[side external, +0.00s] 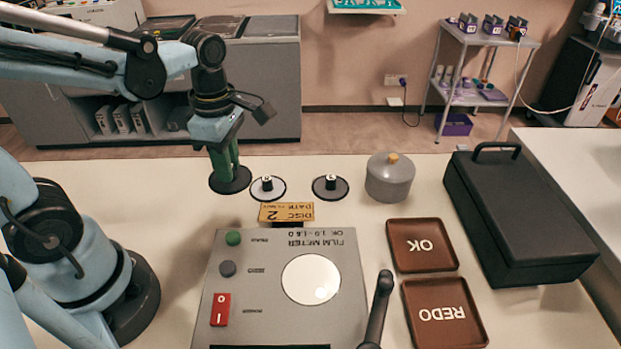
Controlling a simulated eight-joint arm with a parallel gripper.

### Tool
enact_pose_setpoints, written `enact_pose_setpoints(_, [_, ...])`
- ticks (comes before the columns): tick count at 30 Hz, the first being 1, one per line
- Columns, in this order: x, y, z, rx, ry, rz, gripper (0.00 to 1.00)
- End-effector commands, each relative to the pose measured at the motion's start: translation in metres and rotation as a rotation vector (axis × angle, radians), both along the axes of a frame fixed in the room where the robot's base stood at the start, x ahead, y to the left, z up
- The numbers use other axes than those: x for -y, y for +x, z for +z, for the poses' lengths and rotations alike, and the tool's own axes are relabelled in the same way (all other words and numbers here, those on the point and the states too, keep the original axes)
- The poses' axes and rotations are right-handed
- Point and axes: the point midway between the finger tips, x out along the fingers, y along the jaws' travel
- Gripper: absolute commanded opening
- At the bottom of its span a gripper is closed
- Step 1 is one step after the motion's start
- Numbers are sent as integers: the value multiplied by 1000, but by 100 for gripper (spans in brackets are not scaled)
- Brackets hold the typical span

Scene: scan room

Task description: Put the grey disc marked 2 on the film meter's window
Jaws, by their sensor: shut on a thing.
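My gripper (225,160), with green fingers, points down at the table's back left and is shut on a dark disc (231,184). Its mark is hidden, and I cannot tell whether it touches the table. To its right stand a pale disc (275,196) with a black knob and a dark disc (338,195) with a black knob; their small marks are not readable. The grey film meter (240,262) lies at the front centre. Its round, bright white window (311,279) is bare. A yellow card (286,212) reading "DISC 2" stands behind the meter.
A grey lidded pot (390,180) stands right of the discs. Brown trays marked OK (422,245) and REDO (444,313) lie right of the meter. A black handle (378,310) rises at the meter's right edge. A black case (518,215) stands far right.

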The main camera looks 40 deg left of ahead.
Motion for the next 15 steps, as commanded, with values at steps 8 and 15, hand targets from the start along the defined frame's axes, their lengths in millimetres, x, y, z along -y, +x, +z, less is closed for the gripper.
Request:
enact_pose_setpoints(8, [29, -6, 17, 0, 0, -6, 0])
enact_pose_setpoints(15, [67, -9, 26, 0, 0, -110, 0])
